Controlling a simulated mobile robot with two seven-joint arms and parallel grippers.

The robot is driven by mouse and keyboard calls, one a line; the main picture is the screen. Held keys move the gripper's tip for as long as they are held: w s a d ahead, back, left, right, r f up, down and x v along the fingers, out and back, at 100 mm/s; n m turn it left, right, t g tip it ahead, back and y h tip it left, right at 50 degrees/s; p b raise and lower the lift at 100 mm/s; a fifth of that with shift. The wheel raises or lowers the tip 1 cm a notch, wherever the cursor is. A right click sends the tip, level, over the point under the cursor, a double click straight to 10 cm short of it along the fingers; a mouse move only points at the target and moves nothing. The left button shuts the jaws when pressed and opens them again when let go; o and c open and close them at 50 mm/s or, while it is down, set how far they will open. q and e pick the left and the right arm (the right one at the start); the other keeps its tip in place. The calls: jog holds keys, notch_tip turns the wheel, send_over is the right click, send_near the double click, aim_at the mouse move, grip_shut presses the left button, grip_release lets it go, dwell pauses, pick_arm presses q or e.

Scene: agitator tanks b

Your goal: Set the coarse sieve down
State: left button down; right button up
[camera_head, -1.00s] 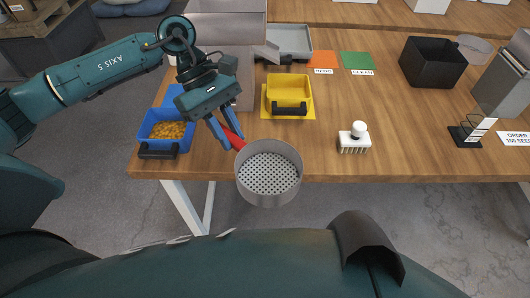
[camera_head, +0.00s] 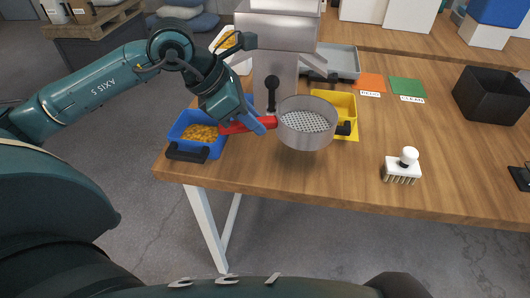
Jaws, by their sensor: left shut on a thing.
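The coarse sieve (camera_head: 306,122) is a round grey metal pan with a perforated bottom and a red handle (camera_head: 236,127). My left gripper (camera_head: 258,124) is shut on the red handle. The sieve appears held above the table (camera_head: 345,185), in front of the yellow bin (camera_head: 346,104) and partly hiding it. The exact height of the sieve cannot be told. My right gripper does not show.
A blue bin (camera_head: 177,132) of orange-yellow pieces stands left of the sieve. A grey machine (camera_head: 270,40) stands behind. A white brush (camera_head: 402,167) is at right, with orange (camera_head: 370,84) and green (camera_head: 407,87) cards and a black box (camera_head: 489,95) farther right. The front middle table is bare.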

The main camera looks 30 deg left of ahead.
pick_arm(q)
notch_tip(320, 180, down, 10)
jog(key=shift+r, duration=0.25)
jog(key=c, duration=1.3)
grip_release()
jog(key=shift+r, duration=0.1)
jog(key=v, duration=1.2)
jog(key=shift+b, duration=0.35)
